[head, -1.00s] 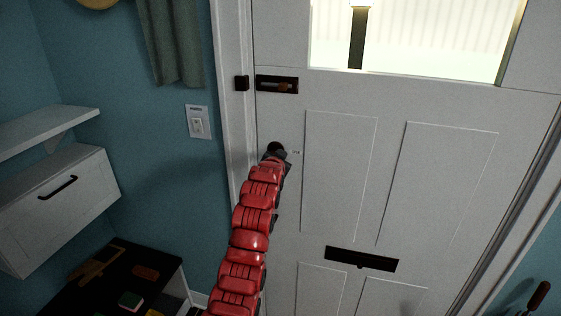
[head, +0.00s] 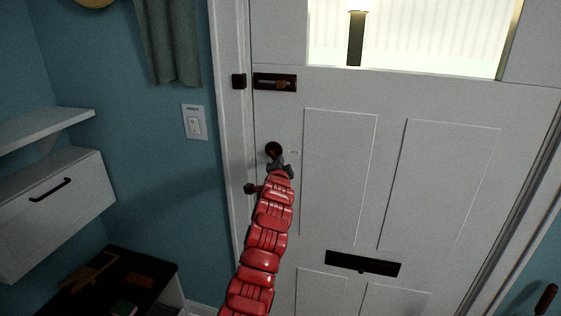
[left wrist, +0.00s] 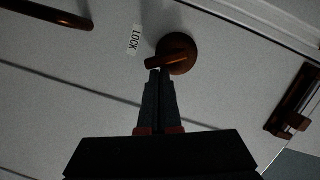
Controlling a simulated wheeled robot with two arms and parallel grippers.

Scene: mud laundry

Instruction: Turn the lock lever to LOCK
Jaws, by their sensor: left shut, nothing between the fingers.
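The lock lever (left wrist: 164,59) is a bronze bar on a round bronze rosette (left wrist: 180,50) on the white door. In the left wrist view it points left, with its free end a little below the LOCK label (left wrist: 134,39). In the head view the lock (head: 273,149) shows as a dark round piece above my gripper. My left gripper (left wrist: 159,73) is shut and empty. Its fingertips are at the lever's free end; I cannot tell if they touch. The left gripper (head: 281,164) partly covers the lock's lower side in the head view. My right gripper is out of view.
A slide bolt (head: 275,83) sits above the lock, and a door handle (head: 250,188) below it beside my arm. A mail slot (head: 362,263) is lower right. Shelf (head: 40,127), cabinet (head: 60,215) and light switch (head: 194,122) are on the left wall.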

